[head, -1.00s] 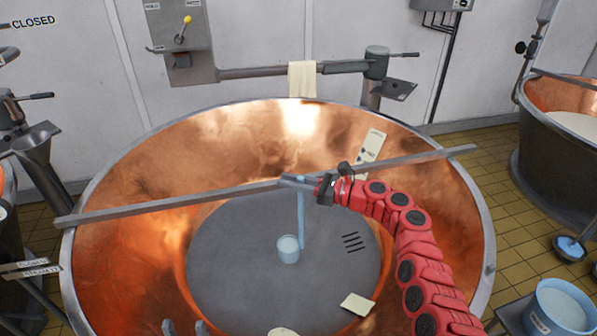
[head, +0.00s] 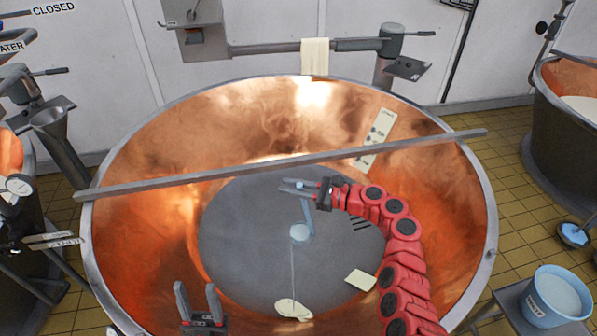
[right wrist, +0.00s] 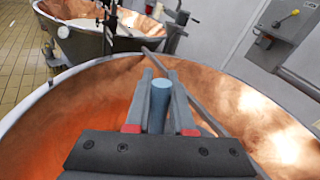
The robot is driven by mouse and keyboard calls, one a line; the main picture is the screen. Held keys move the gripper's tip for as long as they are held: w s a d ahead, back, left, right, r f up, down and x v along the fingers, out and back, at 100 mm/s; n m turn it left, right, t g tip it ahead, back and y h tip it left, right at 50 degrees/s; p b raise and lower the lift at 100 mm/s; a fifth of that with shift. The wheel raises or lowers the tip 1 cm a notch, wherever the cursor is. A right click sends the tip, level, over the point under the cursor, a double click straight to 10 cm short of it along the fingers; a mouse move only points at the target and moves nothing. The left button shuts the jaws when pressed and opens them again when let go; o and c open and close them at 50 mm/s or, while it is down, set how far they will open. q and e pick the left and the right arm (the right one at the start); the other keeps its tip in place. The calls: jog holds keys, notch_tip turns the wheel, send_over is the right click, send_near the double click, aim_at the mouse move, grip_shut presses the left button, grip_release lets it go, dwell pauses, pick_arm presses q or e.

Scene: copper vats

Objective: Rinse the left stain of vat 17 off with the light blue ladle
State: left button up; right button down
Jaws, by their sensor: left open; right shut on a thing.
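The large copper vat (head: 140,200) fills the middle of the head view; its number is not readable. Two pale patches lie low on its near side: the left stain (head: 292,309) and a squarer right one (head: 360,280). My right gripper (head: 298,187) is shut on the handle of the light blue ladle (head: 300,234), inside the vat. The handle's end also shows between the fingers in the right wrist view (right wrist: 160,92). The ladle is tilted, and a thin pale stream runs from its cup down to the left stain. My left gripper (head: 200,298) is open and empty at the vat's near left.
A grey bar (head: 240,168) crosses the vat from rim to rim, just behind my right gripper. A cloth (head: 314,56) hangs on the pipe behind. A light blue bucket (head: 556,298) stands at the lower right, near another vat (head: 560,130).

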jog(key=s+a+f+n+t+h+b, duration=0.1)
jog(key=s+a+f+n+h+b, duration=0.3)
jog(key=s+a+f+n+b, duration=0.65)
jog(key=s+a+f+t+h+p, duration=0.1)
jog(key=s+a+f+p, duration=0.1)
jog(key=f, duration=0.7)
jog(key=s+a+f+n+t+h+p, duration=0.1)
jog(key=s+a+f, duration=0.4)
jog(key=f, duration=0.5)
jog(key=shift+a+t+h+p, duration=0.3)
jog(key=shift+a+h+p, duration=0.1)
jog(key=shift+h+p, duration=0.3)
dwell(0.4)
